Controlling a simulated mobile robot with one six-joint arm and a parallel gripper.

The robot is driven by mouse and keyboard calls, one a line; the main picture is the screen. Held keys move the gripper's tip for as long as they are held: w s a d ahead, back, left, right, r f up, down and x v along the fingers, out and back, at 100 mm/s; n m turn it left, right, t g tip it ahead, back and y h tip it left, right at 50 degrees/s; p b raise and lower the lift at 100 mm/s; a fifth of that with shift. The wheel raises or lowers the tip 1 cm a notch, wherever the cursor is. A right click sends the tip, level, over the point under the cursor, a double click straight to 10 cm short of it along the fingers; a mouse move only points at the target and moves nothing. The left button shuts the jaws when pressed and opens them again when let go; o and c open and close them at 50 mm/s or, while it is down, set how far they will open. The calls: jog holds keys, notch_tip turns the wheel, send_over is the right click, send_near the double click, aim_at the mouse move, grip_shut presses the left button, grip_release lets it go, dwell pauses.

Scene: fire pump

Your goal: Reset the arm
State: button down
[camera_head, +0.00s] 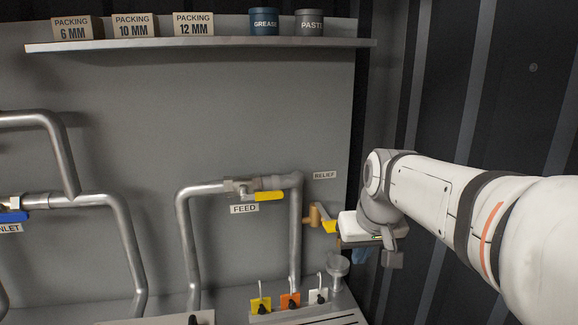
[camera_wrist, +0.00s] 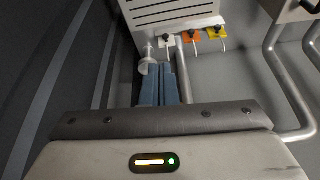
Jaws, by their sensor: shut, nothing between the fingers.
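My gripper (camera_wrist: 160,72) shows in the wrist view as two blue-grey fingers side by side, shut and empty. I cannot tell from the head view whether the fingers touch anything. In the wrist view the fingertips appear near a grey round fitting (camera_wrist: 148,66) and a vertical pipe (camera_wrist: 182,70).
A feed valve with a yellow handle (camera_head: 268,196) sits on the pipework. A shelf (camera_head: 210,43) above holds packing boxes and two tins. A blue-handled valve (camera_head: 12,216) is at far left.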

jog(key=s+f+m+g, duration=0.1)
jog(key=s+f, duration=0.9)
jog(key=s, duration=0.4)
jog(key=shift+s+d, duration=0.3)
jog(key=shift+s, duration=0.1)
jog(key=shift+f, duration=0.1)
